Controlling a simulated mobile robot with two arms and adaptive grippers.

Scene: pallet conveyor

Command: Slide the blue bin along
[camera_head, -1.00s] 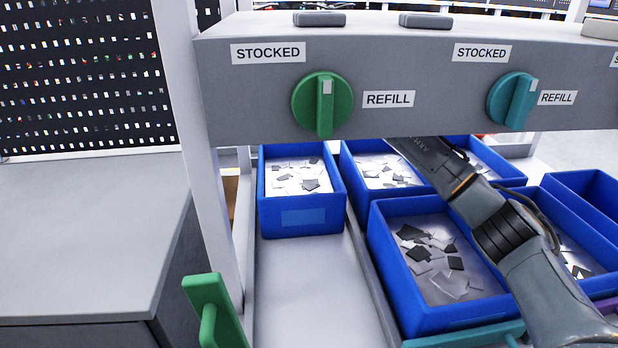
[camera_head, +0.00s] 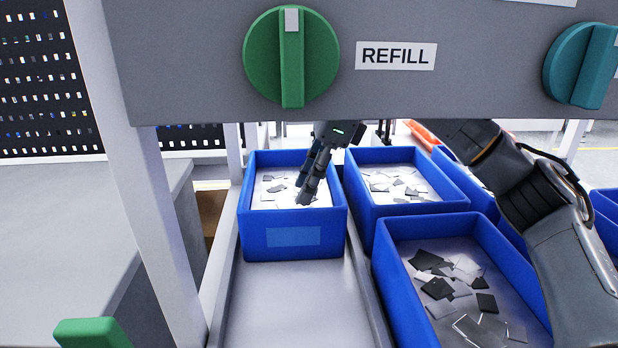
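A blue bin (camera_head: 291,238) with a pale blue label on its front stands on the left lane (camera_head: 295,300). It holds dark and light flat pieces. My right gripper (camera_head: 308,192) hangs over this bin, its dark fingers pointing down toward the bin's inside near the right wall. The fingers overlap in this view, so I cannot tell if they are open or shut, or if they touch the bin. My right arm comes in from the right, partly hidden behind the grey panel. My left gripper is not in view.
A grey panel (camera_head: 200,60) with a green knob (camera_head: 291,57) and a teal knob (camera_head: 580,65) spans the top. More blue bins (camera_head: 405,212) stand in the lane to the right. The left lane is clear in front of the bin. A green handle (camera_head: 92,333) is at lower left.

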